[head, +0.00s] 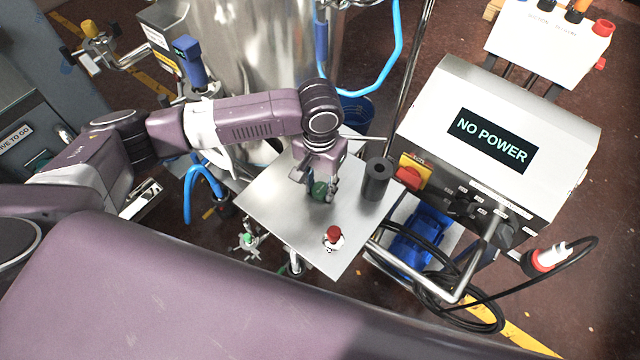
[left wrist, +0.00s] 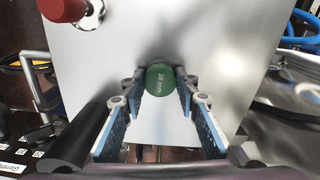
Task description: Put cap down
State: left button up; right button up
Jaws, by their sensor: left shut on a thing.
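The cap is a round green piece with pale lettering (left wrist: 159,78); it also shows in the head view (head: 319,190) over the steel plate (head: 272,190). My left gripper (head: 320,194) points down at the plate and is shut on the cap. In the left wrist view the blue-padded fingers (left wrist: 160,100) stand on both sides of the cap. I cannot tell whether the cap touches the plate. My right gripper is not in view.
A dark hollow cylinder (head: 376,182) stands on the plate, just right of my left gripper. A red-topped fitting (head: 333,236) sits near the plate's front corner. A control box reading "NO POWER" (head: 560,160) stands at right. The plate's left part is bare.

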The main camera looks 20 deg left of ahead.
pick_arm(q)
jog(key=o, duration=0.7)
jog(key=shift+f, duration=0.1)
jog(key=shift+c, duration=0.2)
